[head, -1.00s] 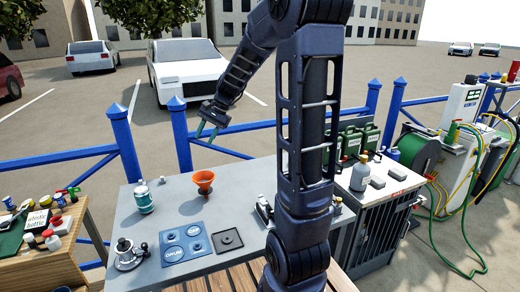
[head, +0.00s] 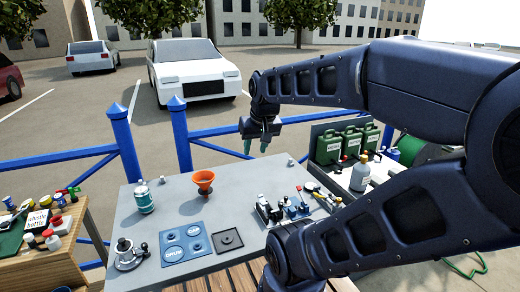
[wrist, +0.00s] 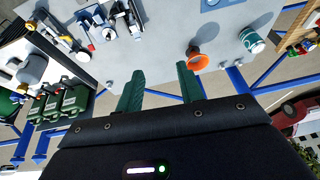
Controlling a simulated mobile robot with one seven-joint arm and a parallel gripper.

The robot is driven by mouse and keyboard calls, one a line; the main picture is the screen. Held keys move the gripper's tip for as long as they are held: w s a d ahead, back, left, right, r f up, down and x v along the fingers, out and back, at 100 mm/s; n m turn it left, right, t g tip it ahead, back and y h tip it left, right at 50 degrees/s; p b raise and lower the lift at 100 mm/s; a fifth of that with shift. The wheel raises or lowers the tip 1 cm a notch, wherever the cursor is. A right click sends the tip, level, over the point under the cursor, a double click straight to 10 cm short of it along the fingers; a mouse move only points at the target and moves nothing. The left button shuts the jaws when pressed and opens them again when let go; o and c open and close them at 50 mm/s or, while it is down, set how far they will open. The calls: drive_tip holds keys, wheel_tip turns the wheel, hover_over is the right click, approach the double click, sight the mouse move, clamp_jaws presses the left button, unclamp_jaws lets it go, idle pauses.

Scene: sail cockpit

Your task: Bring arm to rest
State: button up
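My gripper (head: 259,144) is raised in the air beyond the back edge of the grey table (head: 150,232), its green fingers pointing down. In the wrist view my gripper (wrist: 160,90) shows both green fingers spread apart with nothing between them, so it is open and empty. My arm reaches in from the right of the head view, folded, with its upper links large in front.
On the table stand an orange funnel (head: 204,179), a teal can (head: 143,200), a blue mat (head: 187,245) and metal fittings (head: 283,207). Green canisters (head: 351,141) and a grey bottle (head: 360,171) are right of it. A blue railing (head: 125,140) runs behind.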

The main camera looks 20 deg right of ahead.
drive_tip(key=shift+s+d+f, duration=0.15)
drive_tip(key=shift+s+d, duration=0.25)
drive_tip(key=shift+s, duration=0.35)
drive_tip(key=shift+o, duration=0.4)
idle(1.2)
drive_tip(key=o, duration=0.3)
